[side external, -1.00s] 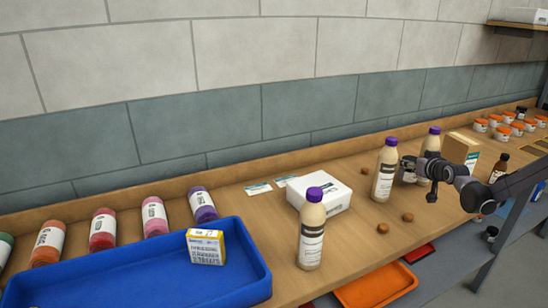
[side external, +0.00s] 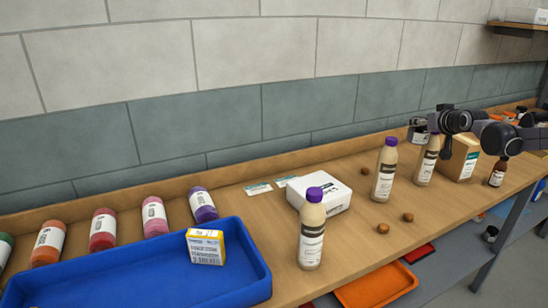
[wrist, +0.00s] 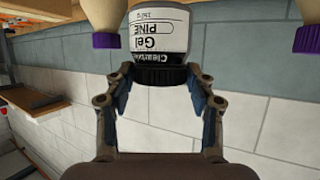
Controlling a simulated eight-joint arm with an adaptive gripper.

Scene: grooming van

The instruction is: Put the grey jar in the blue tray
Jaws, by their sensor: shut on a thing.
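The grey jar (side external: 418,135), with a black lid and a white label, is held up behind the purple-capped bottles in the side view. In the wrist view the jar (wrist: 160,40) appears upside down, its label reading Gel PINE. My gripper (wrist: 160,80) is shut around it near the lid. In the side view my gripper (side external: 428,124) is partly hidden by my wrist. The blue tray (side external: 110,282) is at the lower left, well away from the jar, with a yellow and white box (side external: 205,247) standing in its right part.
Purple-capped bottles stand near the jar (side external: 385,170) (side external: 427,163) and beside the tray (side external: 312,230). A white box (side external: 325,198) lies between. A cardboard box (side external: 458,160) and a brown bottle (side external: 498,173) stand at right. Several coloured bottles line the tray's back. Small brown balls lie on the bench.

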